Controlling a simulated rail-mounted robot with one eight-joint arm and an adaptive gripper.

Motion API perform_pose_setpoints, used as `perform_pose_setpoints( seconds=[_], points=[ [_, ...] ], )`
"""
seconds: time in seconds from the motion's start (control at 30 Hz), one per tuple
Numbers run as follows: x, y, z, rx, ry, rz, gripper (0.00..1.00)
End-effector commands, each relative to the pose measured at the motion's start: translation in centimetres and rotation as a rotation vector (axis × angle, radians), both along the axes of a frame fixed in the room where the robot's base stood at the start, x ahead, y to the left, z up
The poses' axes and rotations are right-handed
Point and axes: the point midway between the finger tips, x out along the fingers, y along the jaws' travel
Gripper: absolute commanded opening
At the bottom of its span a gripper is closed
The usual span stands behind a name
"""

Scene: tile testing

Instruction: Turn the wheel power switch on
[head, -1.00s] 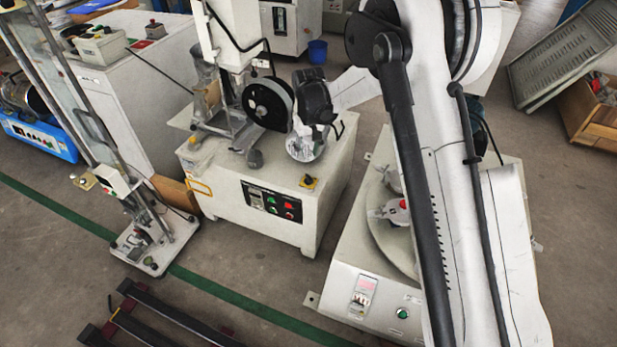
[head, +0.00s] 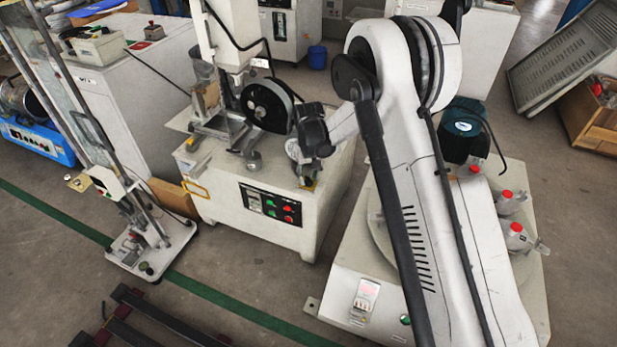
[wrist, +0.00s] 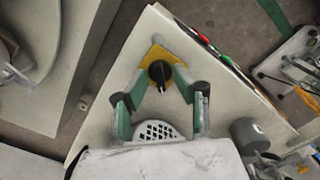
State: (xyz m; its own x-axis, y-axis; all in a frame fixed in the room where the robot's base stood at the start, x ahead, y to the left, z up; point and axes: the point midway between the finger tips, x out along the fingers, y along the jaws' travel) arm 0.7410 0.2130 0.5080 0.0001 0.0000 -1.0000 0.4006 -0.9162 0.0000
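The wheel power switch is a black rotary knob (wrist: 160,73) on a yellow square plate (wrist: 161,56), on the pale top of a machine near its edge. In the wrist view, my gripper (wrist: 160,98) is open, with a green-and-grey finger on either side below the knob. I cannot tell the height of the fingertips above the machine top.
The cream machine (head: 270,248) has a front panel (head: 271,205) with red and green buttons. A dark wheel (head: 268,104) stands on top, behind and left of my gripper. Another machine (head: 345,285) with red-capped clamps (head: 505,195) stands to the right, with a floor gap between.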

Motion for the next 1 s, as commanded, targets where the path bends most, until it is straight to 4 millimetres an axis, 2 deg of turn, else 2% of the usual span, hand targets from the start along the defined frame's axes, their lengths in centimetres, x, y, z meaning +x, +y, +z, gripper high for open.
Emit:
perform_pose_setpoints(
  seconds=[0.03,0.23,0.67,1.0],
  points=[
    [0.0,0.0,0.01,0.0,0.0,0.0,0.27],
    [0.01,0.0,0.02,0.0,0.0,0.0,0.0],
    [0.01,0.0,0.02,0.0,0.0,-0.035,0.0],
    [0.03,0.01,0.01,0.0,0.0,-0.251,0.0]
  ],
)
